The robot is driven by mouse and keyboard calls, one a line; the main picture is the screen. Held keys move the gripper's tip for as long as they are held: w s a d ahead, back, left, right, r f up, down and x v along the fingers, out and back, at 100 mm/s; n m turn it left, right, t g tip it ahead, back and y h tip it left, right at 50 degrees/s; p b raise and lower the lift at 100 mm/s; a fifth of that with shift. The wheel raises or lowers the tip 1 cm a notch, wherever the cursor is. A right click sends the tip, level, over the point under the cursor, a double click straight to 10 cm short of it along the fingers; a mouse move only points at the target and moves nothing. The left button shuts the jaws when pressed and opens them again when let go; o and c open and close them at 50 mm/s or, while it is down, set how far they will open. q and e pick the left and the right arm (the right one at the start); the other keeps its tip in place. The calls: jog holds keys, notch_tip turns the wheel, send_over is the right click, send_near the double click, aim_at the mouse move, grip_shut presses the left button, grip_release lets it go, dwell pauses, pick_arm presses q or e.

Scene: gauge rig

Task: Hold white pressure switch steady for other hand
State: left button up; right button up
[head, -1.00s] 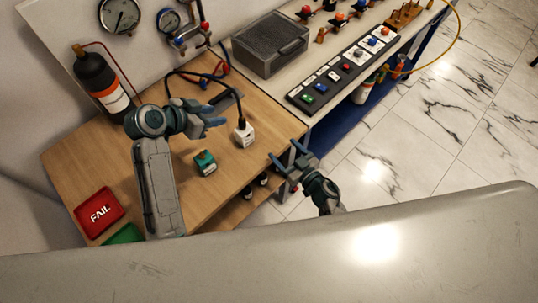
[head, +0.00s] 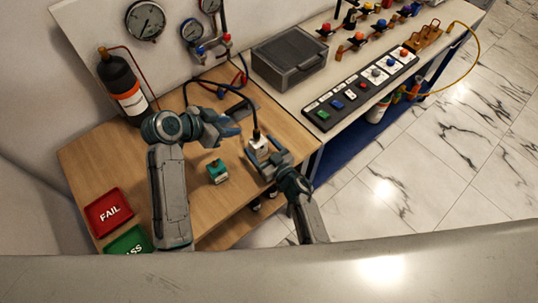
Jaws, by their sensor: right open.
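The white pressure switch (head: 259,145) stands upright on the wooden bench, with a dark hose running up from its top. My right gripper (head: 264,158) is open at the near side of the switch. Its fingers are spread about the lower part of the switch, and I cannot tell whether they touch it. My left gripper (head: 234,120) is above the bench, left of the switch and apart from it. Its fingers look spread and empty.
A green switch (head: 217,172) stands left of my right gripper. A red FAIL tray (head: 109,212) and a green tray (head: 130,240) lie at the bench's left. A grey case (head: 289,58) and a button panel (head: 360,88) are on the back-right counter. Bare wood lies at middle left.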

jog(key=shift+w+a, duration=0.1)
jog(key=shift+w, duration=0.2)
jog(key=c, duration=1.2)
jog(key=shift+c, duration=0.2)
dwell(0.3)
jog(key=o, duration=1.2)
jog(key=shift+s, duration=0.1)
jog(key=v, duration=1.2)
